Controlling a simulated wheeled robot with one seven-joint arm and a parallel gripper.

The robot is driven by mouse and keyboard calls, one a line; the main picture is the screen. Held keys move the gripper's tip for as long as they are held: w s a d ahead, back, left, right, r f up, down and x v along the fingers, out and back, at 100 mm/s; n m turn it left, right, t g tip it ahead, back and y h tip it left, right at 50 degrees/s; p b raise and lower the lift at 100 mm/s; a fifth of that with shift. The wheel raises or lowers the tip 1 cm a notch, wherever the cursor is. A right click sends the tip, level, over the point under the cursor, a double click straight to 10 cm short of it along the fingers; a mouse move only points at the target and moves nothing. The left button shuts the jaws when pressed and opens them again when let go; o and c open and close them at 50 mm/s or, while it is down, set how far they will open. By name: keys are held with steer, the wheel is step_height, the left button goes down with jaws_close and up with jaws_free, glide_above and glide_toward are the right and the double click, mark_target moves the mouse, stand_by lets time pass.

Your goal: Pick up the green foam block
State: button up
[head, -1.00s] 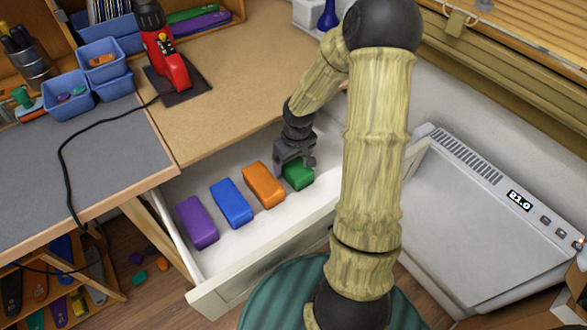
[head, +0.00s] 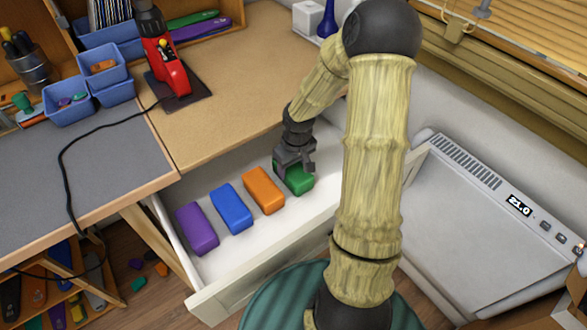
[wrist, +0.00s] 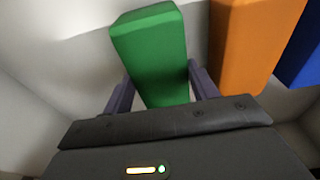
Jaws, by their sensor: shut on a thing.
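The green foam block (head: 299,180) is at the right end of a row of blocks in the open white drawer. My gripper (head: 294,168) is over it and shut on it. In the wrist view the green block (wrist: 152,50) stands between the two fingers of my gripper (wrist: 160,85), one on each side. The head view does not show clearly whether the block touches the drawer floor. The arm hides part of the drawer's right side.
Orange (head: 264,190), blue (head: 231,208) and purple (head: 197,228) blocks lie left of the green one. The drawer's front wall (head: 262,266) and the brown worktop (head: 230,85) border the space. A grey machine (head: 480,220) stands at right.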

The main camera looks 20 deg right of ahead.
mark_target(293, 168)
step_height(293, 168, up, 10)
steer(key=p, duration=0.3)
stand_by(0.6)
